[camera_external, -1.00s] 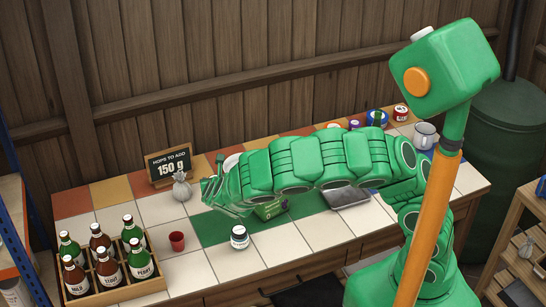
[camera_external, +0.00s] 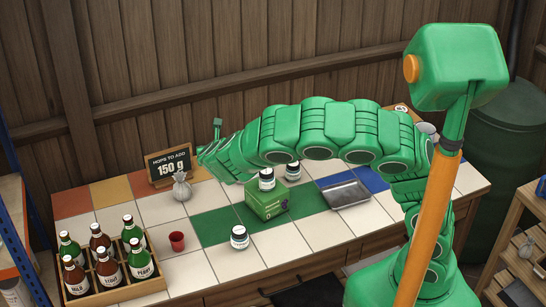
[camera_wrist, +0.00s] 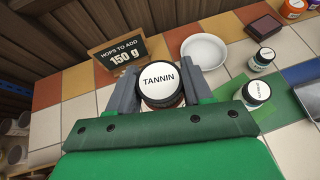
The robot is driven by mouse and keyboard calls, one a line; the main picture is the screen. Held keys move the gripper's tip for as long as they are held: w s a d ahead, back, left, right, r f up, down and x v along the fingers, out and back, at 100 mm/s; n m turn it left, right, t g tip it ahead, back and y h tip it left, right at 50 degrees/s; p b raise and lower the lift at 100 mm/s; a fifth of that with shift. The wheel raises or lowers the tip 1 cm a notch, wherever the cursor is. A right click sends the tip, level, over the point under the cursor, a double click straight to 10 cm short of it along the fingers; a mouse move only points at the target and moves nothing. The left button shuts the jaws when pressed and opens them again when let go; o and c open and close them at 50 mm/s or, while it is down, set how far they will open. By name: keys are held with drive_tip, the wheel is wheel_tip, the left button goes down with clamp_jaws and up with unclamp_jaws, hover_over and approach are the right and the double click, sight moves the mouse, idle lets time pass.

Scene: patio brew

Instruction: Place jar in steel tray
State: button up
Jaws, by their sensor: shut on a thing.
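My gripper (camera_wrist: 161,92) is shut on a jar (camera_wrist: 159,80) with a white lid reading TANNIN, held between its two grey fingers. In the external view my gripper (camera_external: 210,150) is above the left back part of the table, and the held jar is hidden there. The steel tray (camera_external: 345,194) lies flat on the table to the right of the green box, well right of my gripper. In the wrist view the tray (camera_wrist: 300,97) shows partly at the right edge. No jar shows in the visible part of the tray.
A green box (camera_external: 268,200) stands between my gripper and the tray, with two jars (camera_external: 267,180) (camera_external: 293,171) behind it. Another jar (camera_external: 239,237) stands in front. A sack (camera_external: 181,187), red cup (camera_external: 177,241) and bottle crate (camera_external: 107,290) are left. A white bowl (camera_wrist: 204,48) is nearby.

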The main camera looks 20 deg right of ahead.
drive_tip(key=w+d+m+g+h, duration=0.1)
drive_tip(key=d+m+h, duration=0.2)
drive_tip(key=d, duration=0.9)
drive_tip(key=m+g+h, duration=0.6)
drive_tip(key=m+g, duration=0.1)
drive_tip(key=m, duration=0.2)
hover_over(344, 195)
wheel_tip(344, 195, down, 12)
drive_tip(key=shift+r, duration=0.15)
drive_tip(key=shift+s+f, duration=0.1)
drive_tip(key=shift+f, duration=4.35)
drive_tip(key=shift+f, duration=0.1)
drive_tip(key=o, duration=1.1)
drive_tip(key=v, duration=1.2)
